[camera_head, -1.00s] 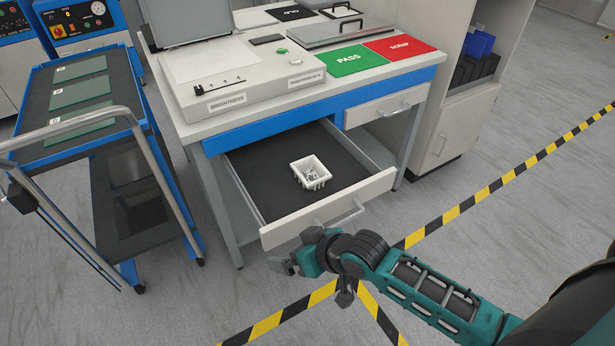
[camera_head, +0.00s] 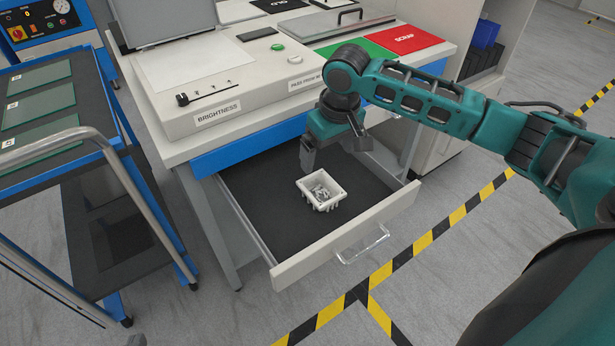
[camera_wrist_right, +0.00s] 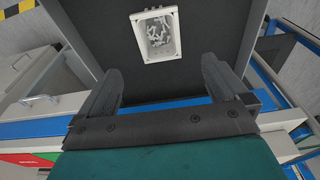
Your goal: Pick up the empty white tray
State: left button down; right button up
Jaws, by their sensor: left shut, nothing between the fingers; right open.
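A small white tray (camera_head: 329,206) sits in the open drawer (camera_head: 262,212), on its dark lining. It is not empty: several small whitish-grey pieces lie in it. The tray also shows at the top middle of the right wrist view (camera_wrist_right: 159,59), with the pieces inside. My right gripper (camera_head: 336,156) is above the drawer, just behind and over the tray, pointing down. In the right wrist view its two fingers (camera_wrist_right: 158,82) are spread apart with nothing between them, and the tray lies beyond the fingertips.
The desk (camera_head: 180,150) with the brightness panel stands over the drawer's back. The drawer front (camera_head: 350,232) with its handle is the near edge. A blue cart (camera_head: 95,160) with green boards stands at the left. The drawer lining around the tray is clear.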

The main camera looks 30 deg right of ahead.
jog(key=b, duration=0.2)
send_near(319, 195)
jog(key=shift+f+b, duration=0.35)
jog(key=shift+f, duration=0.25)
jog(key=f, duration=0.1)
jog(key=f+b, duration=0.1)
jog(key=f, duration=0.2)
jog(key=shift+w+f+b, duration=0.1)
jog(key=shift+w+b, duration=0.25)
jog(key=shift+w, duration=0.05)
jog(key=shift+c, duration=0.5)
jog(key=c, duration=0.8)
